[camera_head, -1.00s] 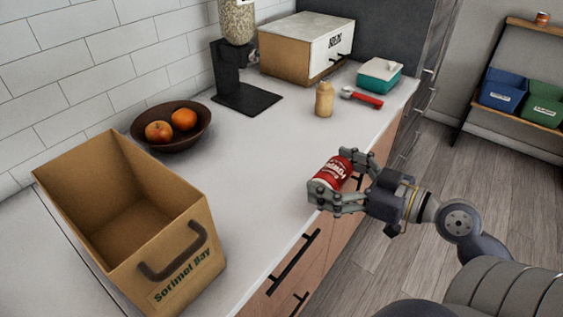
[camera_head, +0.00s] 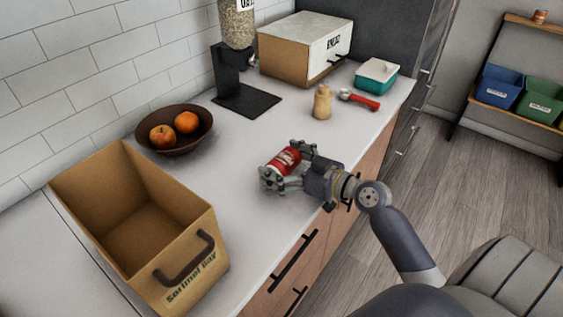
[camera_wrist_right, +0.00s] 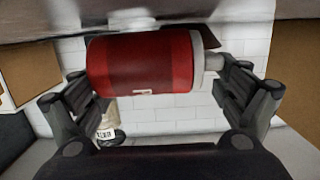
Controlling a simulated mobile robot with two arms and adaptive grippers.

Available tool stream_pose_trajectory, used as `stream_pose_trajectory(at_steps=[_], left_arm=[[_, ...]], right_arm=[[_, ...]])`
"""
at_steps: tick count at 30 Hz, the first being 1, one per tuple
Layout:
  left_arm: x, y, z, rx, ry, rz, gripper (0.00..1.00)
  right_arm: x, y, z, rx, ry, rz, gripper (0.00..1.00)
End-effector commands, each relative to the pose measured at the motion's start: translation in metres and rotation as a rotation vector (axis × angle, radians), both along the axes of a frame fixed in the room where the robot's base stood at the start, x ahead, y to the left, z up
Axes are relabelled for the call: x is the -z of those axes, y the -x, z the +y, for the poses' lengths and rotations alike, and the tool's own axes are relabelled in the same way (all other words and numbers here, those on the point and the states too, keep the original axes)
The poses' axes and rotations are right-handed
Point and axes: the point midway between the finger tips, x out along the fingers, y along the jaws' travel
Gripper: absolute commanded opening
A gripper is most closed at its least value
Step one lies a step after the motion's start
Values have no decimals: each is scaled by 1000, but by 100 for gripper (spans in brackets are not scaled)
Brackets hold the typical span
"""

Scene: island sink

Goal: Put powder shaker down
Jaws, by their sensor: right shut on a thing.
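The powder shaker is a red can (camera_head: 284,161) with a white label and pale ends. My right gripper (camera_head: 283,168) is shut on it, and the can looks tilted over onto its side. In the head view the gripper and can are over the white countertop (camera_head: 240,210), near the middle. I cannot tell whether the can touches the counter. In the right wrist view the can (camera_wrist_right: 145,62) lies across between both fingers. My left gripper is not in view.
A brown open box (camera_head: 185,238) stands at the front left. Behind it is a bowl (camera_head: 205,133) with fruit. The counter around the can is clear.

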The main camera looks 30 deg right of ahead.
Motion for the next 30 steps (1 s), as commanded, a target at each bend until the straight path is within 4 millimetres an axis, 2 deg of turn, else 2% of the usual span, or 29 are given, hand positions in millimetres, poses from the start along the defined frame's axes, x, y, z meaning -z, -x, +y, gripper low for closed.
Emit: stream_pose_trajectory(at_steps=[3, 14, 15, 16, 30], left_arm=[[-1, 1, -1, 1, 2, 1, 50], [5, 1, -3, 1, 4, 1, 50], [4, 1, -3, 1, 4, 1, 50], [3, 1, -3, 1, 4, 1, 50], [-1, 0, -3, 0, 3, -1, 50]], right_arm=[[7, 0, 0, 2, -2, -3, 64], [11, 0, 0, 1, 1, -4, 64], [11, 0, 0, 1, 0, -2, 96], [10, 0, 0, 1, 0, -2, 100], [7, 0, 0, 1, -1, -2, 100]])
